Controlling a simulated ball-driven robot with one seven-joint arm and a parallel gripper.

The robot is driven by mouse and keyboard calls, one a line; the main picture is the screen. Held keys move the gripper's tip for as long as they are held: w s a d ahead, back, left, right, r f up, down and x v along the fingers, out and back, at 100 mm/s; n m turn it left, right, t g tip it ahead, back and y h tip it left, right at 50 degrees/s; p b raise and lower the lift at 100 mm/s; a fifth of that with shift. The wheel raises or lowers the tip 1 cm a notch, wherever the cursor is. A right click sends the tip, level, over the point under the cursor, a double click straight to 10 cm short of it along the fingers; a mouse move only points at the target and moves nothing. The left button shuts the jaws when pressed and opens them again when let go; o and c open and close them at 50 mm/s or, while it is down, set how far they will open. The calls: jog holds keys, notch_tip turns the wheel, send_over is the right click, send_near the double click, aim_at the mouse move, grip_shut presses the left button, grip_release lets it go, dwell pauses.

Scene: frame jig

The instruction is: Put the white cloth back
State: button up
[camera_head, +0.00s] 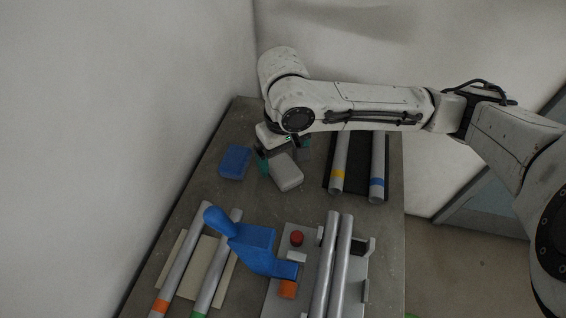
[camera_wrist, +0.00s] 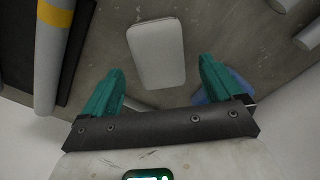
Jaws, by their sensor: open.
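The white cloth (camera_head: 286,172) looks like a pale, folded, rounded block lying on the grey table. In the wrist view the white cloth (camera_wrist: 157,50) lies just beyond the fingertips, roughly centred between them. My gripper (camera_head: 283,155) is over the far part of the table, right behind the cloth. Its teal fingers are spread wide, and in the wrist view my gripper (camera_wrist: 160,78) has nothing between the fingertips. I cannot tell whether a finger touches the cloth. The arm hides part of the table behind it.
A blue block-like cloth (camera_head: 235,162) lies left of the gripper. A black tray (camera_head: 357,187) with yellow- and blue-banded tubes stands to the right. Nearer are a blue tool (camera_head: 250,245), a red button (camera_head: 297,238), and a jig with tubes (camera_head: 332,265). A wall borders the left.

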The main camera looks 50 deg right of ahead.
aim_at(283, 166)
notch_tip(283, 166, up, 9)
dwell(0.3)
